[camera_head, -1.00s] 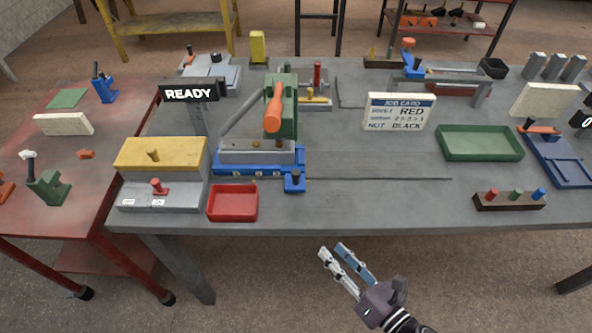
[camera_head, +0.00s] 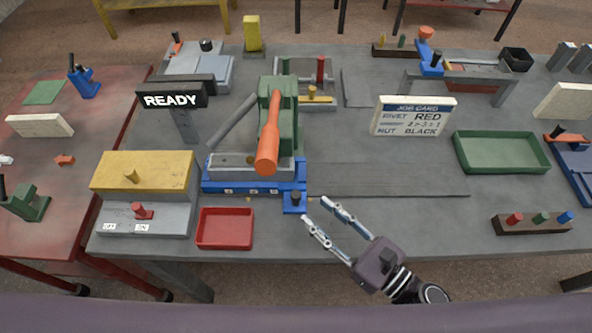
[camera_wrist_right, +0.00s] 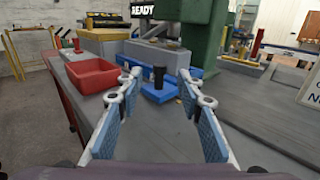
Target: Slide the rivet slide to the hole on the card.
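The rivet slide is a blue bar (camera_head: 225,187) with small white marks, too small to read, along its front, at the foot of the green press (camera_head: 285,120) with the orange lever. Its tab with a black knob (camera_head: 297,194) sticks out at the front right; the knob (camera_wrist_right: 159,76) also shows in the right wrist view. The job card (camera_head: 414,118) stands on the bench, reading RED, a middle line resembling 2>3>1, and BLACK. My right gripper (camera_head: 314,209) is open and empty, its fingertips just right of the knob tab. My left gripper is out of view.
A red tray (camera_head: 226,240) lies left of the tab; it also shows in the right wrist view (camera_wrist_right: 91,73). A switch box (camera_head: 146,220) and READY sign (camera_head: 172,100) stand further left. A green tray (camera_head: 501,167) is at right. The bench between is clear.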

